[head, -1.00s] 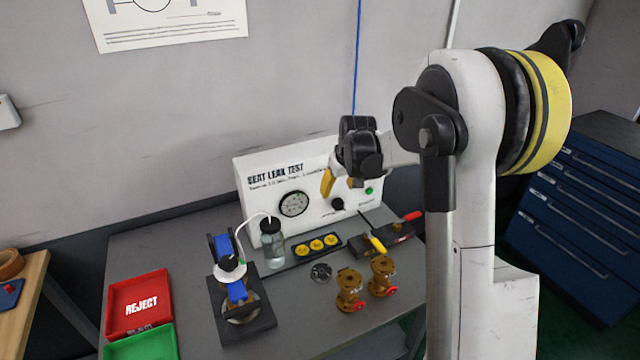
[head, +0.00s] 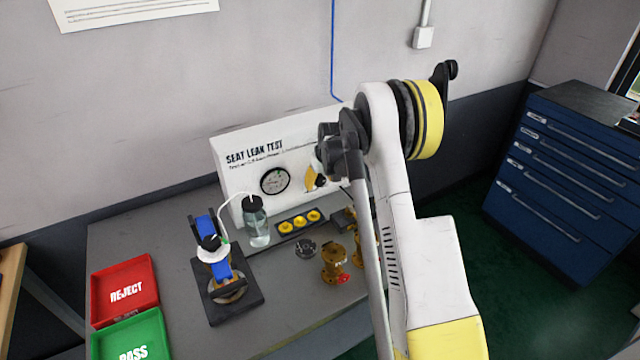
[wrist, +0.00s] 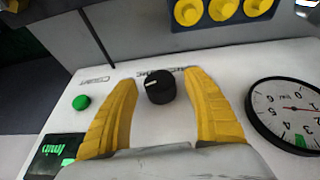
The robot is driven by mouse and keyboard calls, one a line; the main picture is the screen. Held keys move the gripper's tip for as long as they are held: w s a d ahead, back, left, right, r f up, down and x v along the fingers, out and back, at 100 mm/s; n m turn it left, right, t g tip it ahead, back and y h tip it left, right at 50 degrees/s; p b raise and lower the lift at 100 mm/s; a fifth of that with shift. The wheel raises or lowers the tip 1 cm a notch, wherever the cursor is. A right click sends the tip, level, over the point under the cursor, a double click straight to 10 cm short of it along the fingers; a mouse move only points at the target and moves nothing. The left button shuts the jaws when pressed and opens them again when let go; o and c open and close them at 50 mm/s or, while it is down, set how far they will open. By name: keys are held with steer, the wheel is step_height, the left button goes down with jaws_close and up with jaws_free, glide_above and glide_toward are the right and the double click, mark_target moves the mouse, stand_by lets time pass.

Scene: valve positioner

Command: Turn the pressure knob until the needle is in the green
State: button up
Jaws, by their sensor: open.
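The white seat leak test panel (head: 240,150) stands at the back of the bench. Its round gauge (head: 275,181) also shows at the right edge of the wrist view (wrist: 287,115), cut off by the frame. A green band shows low on the dial there; the thin reddish needle appears to lie outside it. The black pressure knob (wrist: 160,87) has a white mark and sits on the panel. My gripper (wrist: 160,80) is open, with one yellow finger on each side of the knob and visible gaps between. In the head view my arm largely hides the knob.
A green button (wrist: 81,102) is left of the fingers in the wrist view. A water bottle (head: 257,225), a tray of yellow parts (head: 284,227), a brass valve (head: 333,265) and a clamped blue fixture (head: 222,270) stand on the bench. Red (head: 125,290) and green trays are at left.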

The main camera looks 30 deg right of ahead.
steer(key=shift+f, duration=0.1)
steer(key=c, duration=1.2)
steer(key=shift+o, duration=0.2)
steer(key=y+b, duration=0.1)
steer(key=y, duration=0.1)
steer(key=m+y, duration=0.1)
steer(key=y, duration=0.1)
steer(key=shift+d+f+y+b, duration=0.15)
steer(key=shift+y+b, duration=0.15)
steer(key=shift+b, duration=0.1)
steer(key=m+y+b, duration=0.1)
steer(key=y+b, duration=0.1)
steer(key=y, duration=0.2)
steer(key=shift+f+b, duration=0.1)
steer(key=shift+b, duration=0.25)
steer(key=m+y+b, duration=0.1)
steer(key=y+b, duration=0.3)
steer(key=y, duration=0.1)
steer(key=shift+t, duration=0.3)
steer(key=shift+m+t+y+b, duration=0.4)
steer(key=shift+m+y+b, duration=0.2)
steer(key=shift+y+b, duration=0.7)
steer(key=shift+w+r, duration=0.1)
steer(key=shift+r, duration=0.1)
